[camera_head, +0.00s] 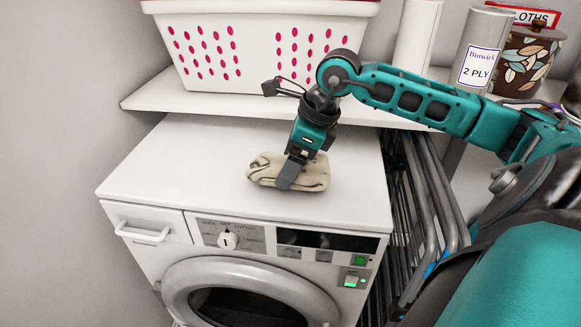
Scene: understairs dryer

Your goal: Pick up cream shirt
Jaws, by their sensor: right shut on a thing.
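The cream shirt (264,170) is a small folded bundle with darker streaks, on or just over the white top of the dryer (170,175). My right gripper (291,172) points down at the shirt and is shut on it. One finger shows in front of the bundle; the other finger is hidden. I cannot tell whether the shirt still touches the dryer top. My left gripper is not in view.
A white basket (257,50) with pink holes stands on a shelf (150,97) behind the dryer. Paper rolls (480,45) and a patterned jar (523,62) stand at the upper right. A folded grey rack (425,195) is right of the dryer. The dryer top's left side is clear.

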